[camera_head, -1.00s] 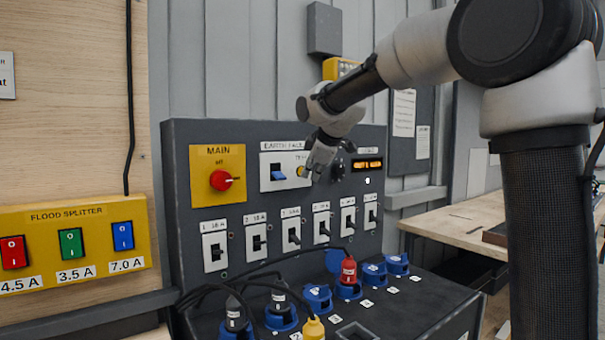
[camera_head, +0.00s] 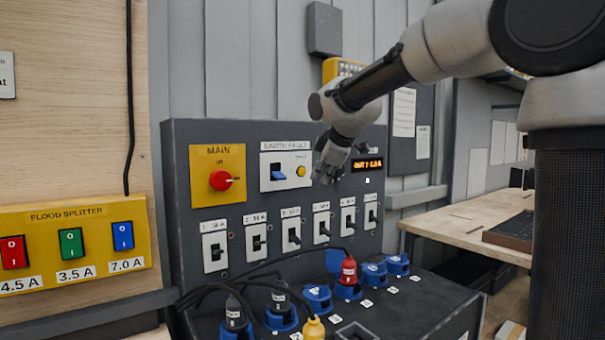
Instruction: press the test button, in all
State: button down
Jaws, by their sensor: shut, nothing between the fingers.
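The earth fault unit (camera_head: 286,184) is a white plate on the upper part of the dark panel. It carries a blue switch lever (camera_head: 277,171) and, to its right, a round yellow button (camera_head: 301,171). The label on the button is too small to read. My gripper (camera_head: 322,181) is shut and empty, pointing down just right of the white plate, apart from the yellow button in the picture. The button is in full view. My gripper hides part of the panel left of the orange display (camera_head: 367,165).
A red main knob (camera_head: 221,180) sits on a yellow plate at left. Below is a row of several breakers (camera_head: 259,241). Plugs and cables, including a red plug (camera_head: 348,271), crowd the lower ledge. A yellow flood splitter (camera_head: 75,240) hangs at far left. A wooden bench (camera_head: 470,228) stands at right.

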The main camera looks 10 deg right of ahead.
jog(key=shift+s+d, duration=0.2)
jog(key=shift+s, duration=0.3)
jog(key=shift+s+d, duration=0.2)
jog(key=shift+s, duration=0.25)
jog(key=s+d+f+m+g, duration=0.2)
jog(key=s+f+m+g, duration=0.1)
jog(key=s+f+m, duration=0.3)
jog(key=s+d+f+m, duration=0.2)
jog(key=s+d+f, duration=0.1)
jog(key=s, duration=0.6)
jog(key=s+d+f+m+g+h, duration=0.1)
jog(key=s+d+f+m, duration=0.2)
jog(key=s, duration=0.7)
jog(key=s+d+f+m, duration=0.3)
jog(key=s+d, duration=0.2)
jog(key=s, duration=0.4)
jog(key=shift+s+f+g+h, duration=0.2)
jog(key=shift+g+h, duration=0.1)
jog(key=shift+h, duration=0.1)
